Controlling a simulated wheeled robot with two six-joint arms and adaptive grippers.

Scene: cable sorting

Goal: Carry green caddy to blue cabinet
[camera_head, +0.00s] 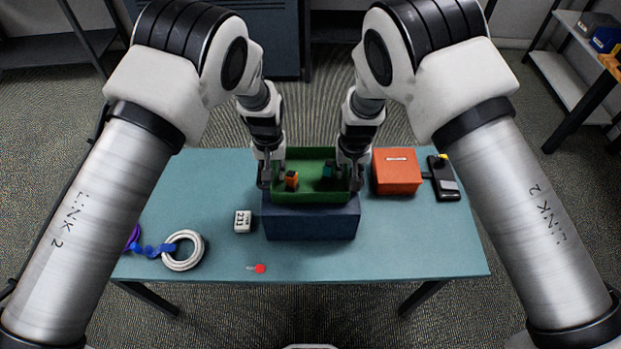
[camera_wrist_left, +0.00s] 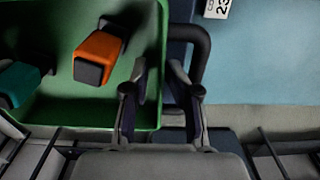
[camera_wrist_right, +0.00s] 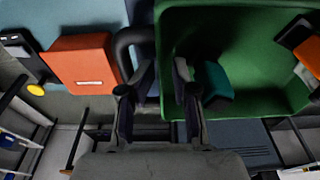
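The green caddy (camera_head: 311,198) appears to rest on a dark blue box (camera_head: 312,220) on the table; contact is hard to tell. It holds an orange block (camera_wrist_left: 98,50) and a teal block (camera_wrist_right: 216,83), both with dark ends. My left gripper (camera_wrist_left: 157,75) has its fingers apart on either side of the caddy's left wall, by a dark handle (camera_wrist_left: 203,45). My right gripper (camera_wrist_right: 165,72) straddles the right wall the same way, by another handle (camera_wrist_right: 125,45). Gaps show beside both walls. A dark blue cabinet (camera_head: 262,38) stands on the floor behind the table, partly hidden by my arms.
An orange box (camera_head: 397,172) and a black device (camera_head: 444,185) sit right of the caddy. The table's (camera_head: 420,240) front right is clear. Shelving (camera_head: 570,75) stands far right.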

